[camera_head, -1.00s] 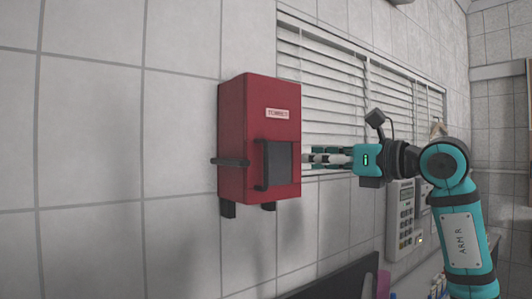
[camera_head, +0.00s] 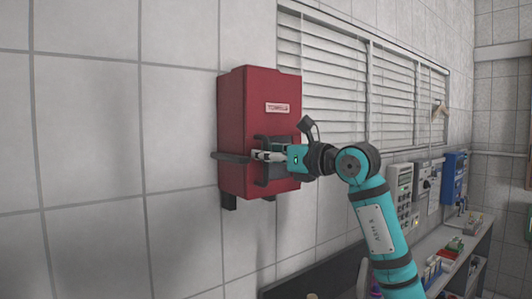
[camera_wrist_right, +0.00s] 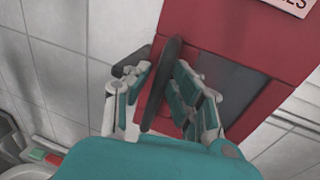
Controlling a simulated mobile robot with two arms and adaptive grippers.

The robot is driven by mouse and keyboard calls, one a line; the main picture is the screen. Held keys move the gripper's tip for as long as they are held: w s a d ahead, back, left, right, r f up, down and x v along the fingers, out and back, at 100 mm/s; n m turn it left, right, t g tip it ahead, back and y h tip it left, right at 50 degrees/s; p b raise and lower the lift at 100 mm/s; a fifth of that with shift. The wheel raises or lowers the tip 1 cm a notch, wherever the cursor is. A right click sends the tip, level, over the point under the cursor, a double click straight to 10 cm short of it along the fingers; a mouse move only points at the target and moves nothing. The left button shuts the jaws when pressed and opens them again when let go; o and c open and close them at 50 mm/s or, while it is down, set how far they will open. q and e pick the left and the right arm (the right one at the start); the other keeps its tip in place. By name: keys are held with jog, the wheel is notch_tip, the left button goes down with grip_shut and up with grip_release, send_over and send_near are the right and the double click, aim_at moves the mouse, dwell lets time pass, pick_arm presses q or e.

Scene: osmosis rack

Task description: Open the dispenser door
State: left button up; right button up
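The red dispenser (camera_head: 240,115) hangs on the tiled wall, its front labelled and bearing a dark panel. A black bar handle stands at the left side of the panel; my right gripper (camera_head: 262,156) partly covers it in the head view. In the right wrist view, the upright black handle (camera_wrist_right: 164,85) lies between the two spread fingers of my right gripper (camera_wrist_right: 162,82). Gaps show beside the handle, so the fingers look open around it. The red front (camera_wrist_right: 215,30) lies just behind, and the door looks closed. My left gripper is not in view.
A dark bar (camera_head: 229,158) juts from the dispenser's left side. Window blinds (camera_head: 345,90) are on the wall to the right. Several wall devices, including a blue one (camera_head: 454,178), are above a cluttered counter (camera_head: 440,266). The wall left of the dispenser is clear.

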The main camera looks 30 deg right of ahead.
jog(key=shift+c, duration=0.4)
grip_shut()
